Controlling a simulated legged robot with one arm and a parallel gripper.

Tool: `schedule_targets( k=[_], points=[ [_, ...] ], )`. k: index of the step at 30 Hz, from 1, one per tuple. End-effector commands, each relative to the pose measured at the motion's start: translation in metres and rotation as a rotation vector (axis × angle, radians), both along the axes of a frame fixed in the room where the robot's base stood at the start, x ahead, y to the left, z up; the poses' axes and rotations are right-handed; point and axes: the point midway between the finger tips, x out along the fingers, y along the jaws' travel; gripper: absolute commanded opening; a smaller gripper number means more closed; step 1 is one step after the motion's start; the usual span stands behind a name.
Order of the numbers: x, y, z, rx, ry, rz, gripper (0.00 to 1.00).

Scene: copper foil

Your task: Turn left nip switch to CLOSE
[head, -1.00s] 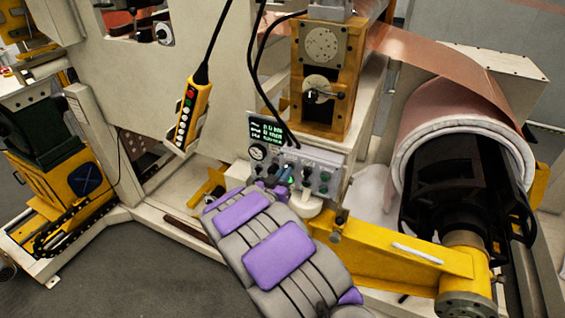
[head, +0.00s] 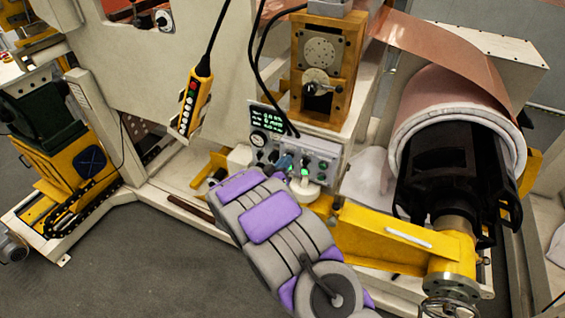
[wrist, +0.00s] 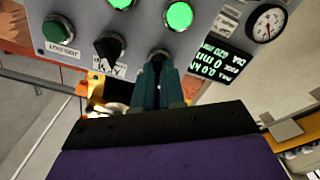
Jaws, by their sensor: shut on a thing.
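The control panel (head: 300,158) is a grey box with a gauge, a display, lamps and switches. My gripper (head: 283,162) is at its front, with blue-green fingers at the switch row. In the wrist view my gripper (wrist: 159,68) is shut on a switch (wrist: 157,53) below the lit green lamps. The fingers hide most of this switch, so its setting and label cannot be read. Another black switch (wrist: 109,47) sits just beside it, apart from the fingers. Two green lamps (wrist: 179,15) are lit in the wrist view.
The display (wrist: 217,58) and gauge (wrist: 267,23) lie right of the fingers in the wrist view. A yellow pendant (head: 193,103) hangs left of the panel. A copper foil roll (head: 455,110) and a yellow beam (head: 385,235) stand to the right. Open floor (head: 150,265) is at lower left.

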Motion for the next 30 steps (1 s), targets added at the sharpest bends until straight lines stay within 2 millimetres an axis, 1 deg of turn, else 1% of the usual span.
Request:
schedule_targets(
  k=[1, 6, 7, 14, 30],
  points=[
    [0.0016, -0.0002, 0.0027, -0.001, -0.006, 0.000, 0.00],
    [0.0016, -0.0003, 0.0029, -0.001, -0.006, 0.000, 0.00],
    [0.0016, -0.0002, 0.0029, -0.001, -0.006, 0.000, 0.12],
    [0.0017, 0.0005, 0.0025, 0.000, -0.006, 0.001, 0.34],
    [0.0026, 0.0045, -0.0005, -0.002, -0.001, 0.003, 0.35]
  ],
)
